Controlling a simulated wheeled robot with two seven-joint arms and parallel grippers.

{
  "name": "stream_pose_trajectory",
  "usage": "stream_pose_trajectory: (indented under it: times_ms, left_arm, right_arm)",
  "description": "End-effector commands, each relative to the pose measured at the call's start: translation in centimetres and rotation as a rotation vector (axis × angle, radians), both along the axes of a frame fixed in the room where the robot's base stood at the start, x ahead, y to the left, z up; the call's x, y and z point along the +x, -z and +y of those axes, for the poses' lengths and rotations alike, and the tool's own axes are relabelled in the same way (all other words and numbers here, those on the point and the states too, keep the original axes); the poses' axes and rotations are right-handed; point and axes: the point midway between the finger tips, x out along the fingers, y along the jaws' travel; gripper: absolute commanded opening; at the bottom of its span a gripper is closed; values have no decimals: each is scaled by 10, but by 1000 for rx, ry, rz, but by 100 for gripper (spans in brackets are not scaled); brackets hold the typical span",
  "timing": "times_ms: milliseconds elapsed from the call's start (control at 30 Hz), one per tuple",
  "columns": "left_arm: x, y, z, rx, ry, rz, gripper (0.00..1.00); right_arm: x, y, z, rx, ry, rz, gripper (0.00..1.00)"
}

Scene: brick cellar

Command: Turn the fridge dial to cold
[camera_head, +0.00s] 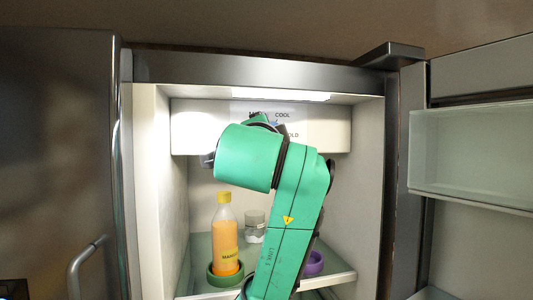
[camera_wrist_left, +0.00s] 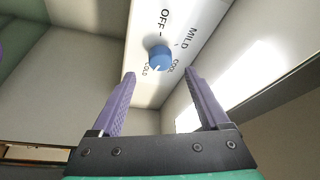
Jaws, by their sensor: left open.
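The blue dial (camera_wrist_left: 159,56) sits on a white label panel (camera_wrist_left: 185,25) marked OFF, MILD, COOL and COLD. A small white mark on the dial points down in the left wrist view, between COOL and COLD and seemingly nearer COLD. My left gripper (camera_wrist_left: 160,75) is open and empty, its two purple fingers apart just short of the dial and not seen touching it. In the head view my green left arm covers most of the label (camera_head: 292,118), and the gripper is hidden behind it. My right gripper is not in view.
The fridge is open. A bottle of orange juice (camera_head: 224,240) stands in a green ring (camera_head: 225,276) on the glass shelf (camera_head: 200,250). A jar (camera_head: 255,226) and a purple bowl (camera_head: 314,264) are beside it. The open door's bin (camera_head: 470,150) is at the right.

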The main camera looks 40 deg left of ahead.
Motion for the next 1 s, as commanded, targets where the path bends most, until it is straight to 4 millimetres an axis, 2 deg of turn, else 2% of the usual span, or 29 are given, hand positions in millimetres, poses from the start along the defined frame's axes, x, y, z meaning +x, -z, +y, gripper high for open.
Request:
stream_pose_trajectory:
  times_ms: [33, 100, 200, 333, 900, 967, 1000]
  left_arm:
    - [-13, 9, -9, 1, 3, -8, 79]
    - [-30, 11, -21, 2, 3, -7, 79]
    - [-50, 13, -34, 2, 3, -5, 79]
    - [-63, 14, -44, 1, 1, -1, 79]
    - [-65, 12, -45, 0, 0, 1, 79]
    - [-60, 18, -46, -5, 8, 12, 79]
    - [-51, 27, -48, -14, 19, 28, 79]
  right_arm:
    - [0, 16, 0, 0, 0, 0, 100]
    - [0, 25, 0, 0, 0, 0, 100]
    - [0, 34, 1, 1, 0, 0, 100]
    - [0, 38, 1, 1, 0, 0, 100]
    - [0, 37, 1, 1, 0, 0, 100]
    - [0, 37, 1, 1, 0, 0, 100]
    - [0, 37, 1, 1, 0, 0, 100]
